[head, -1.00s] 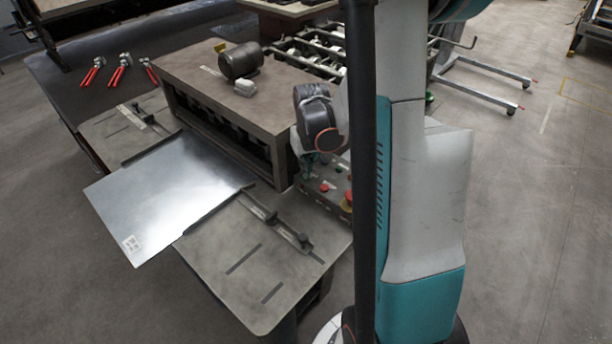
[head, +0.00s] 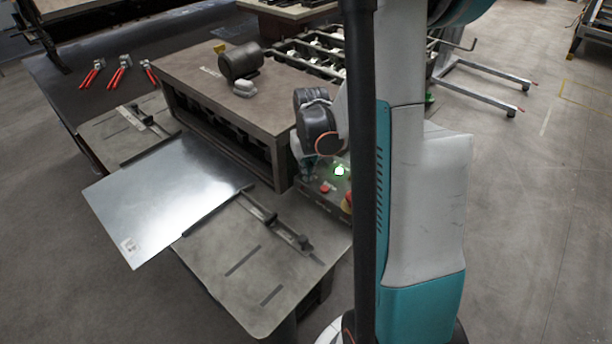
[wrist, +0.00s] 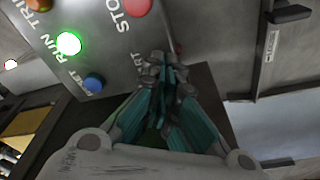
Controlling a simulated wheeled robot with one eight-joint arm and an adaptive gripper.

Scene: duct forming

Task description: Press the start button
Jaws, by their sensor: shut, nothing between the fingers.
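The control panel (head: 330,205) sits at the right end of the machine. In the wrist view the panel (wrist: 100,30) shows a glowing green RUN lamp (wrist: 68,43), a red STOP button (wrist: 135,6) and a blue RESET button (wrist: 93,82). The lamp also glows in the head view (head: 340,170). My gripper (wrist: 163,70) is shut and empty, its fingertips at the panel beside the partly covered START lettering. The start button itself is hidden behind the fingertips, so I cannot see contact. In the head view my gripper (head: 308,172) is small and partly hidden.
A shiny metal sheet (head: 165,195) lies on the machine's front table (head: 245,285) against guide bars. The dark machine housing (head: 225,85) stands just left of the panel, with a motor (head: 240,62) on top. Red-handled pliers (head: 120,72) lie on the back table.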

